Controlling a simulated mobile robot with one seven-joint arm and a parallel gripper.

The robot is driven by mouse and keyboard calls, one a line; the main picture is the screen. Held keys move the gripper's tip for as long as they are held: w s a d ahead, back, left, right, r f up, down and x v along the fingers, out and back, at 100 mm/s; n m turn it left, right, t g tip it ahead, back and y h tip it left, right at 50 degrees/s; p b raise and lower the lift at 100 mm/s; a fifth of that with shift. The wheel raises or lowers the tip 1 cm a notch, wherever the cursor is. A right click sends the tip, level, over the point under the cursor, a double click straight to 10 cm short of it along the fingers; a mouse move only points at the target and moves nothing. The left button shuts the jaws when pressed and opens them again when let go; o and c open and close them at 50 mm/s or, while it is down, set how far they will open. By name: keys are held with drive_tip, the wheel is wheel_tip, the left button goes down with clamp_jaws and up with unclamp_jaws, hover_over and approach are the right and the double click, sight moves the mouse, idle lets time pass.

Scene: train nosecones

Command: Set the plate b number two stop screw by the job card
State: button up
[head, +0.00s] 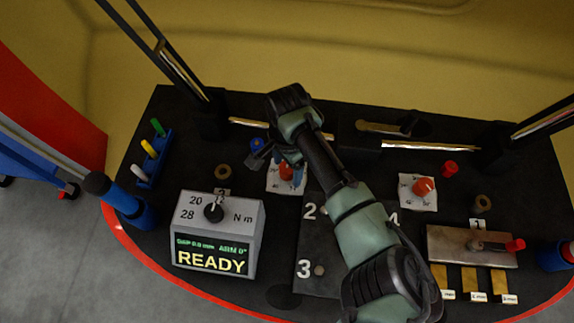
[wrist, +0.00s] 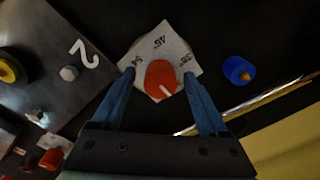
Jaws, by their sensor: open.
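A red dial (wrist: 162,77) with a white pointer line sits on a white card (wrist: 181,45) marked 38, 46 and 54 degrees. My gripper (wrist: 157,75) is open with its blue fingers on either side of this dial, apart from it as far as I can tell. In the head view my gripper (head: 275,160) partly covers the same dial (head: 286,172). A dark plate (head: 312,235) bears the numbers 2 and 3. A screw head (wrist: 69,73) sits beside the 2 in the wrist view. My arm hides part of the plate. I see no readable job card.
A grey box (head: 215,232) has a knob marked 12, 20 and 28 N m; its screen reads READY. A second red dial (head: 424,187) stands right. A blue knob (wrist: 239,70) is near my gripper. Yellow labelled strips (head: 470,280) lie front right. Coloured pegs (head: 150,149) stand left.

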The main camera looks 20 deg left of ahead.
clamp_jaws()
idle(0.3)
drive_tip(key=shift+s+r+p, duration=0.1)
drive_tip(key=shift+r+p, duration=0.05)
drive_tip(key=shift+p, duration=0.45)
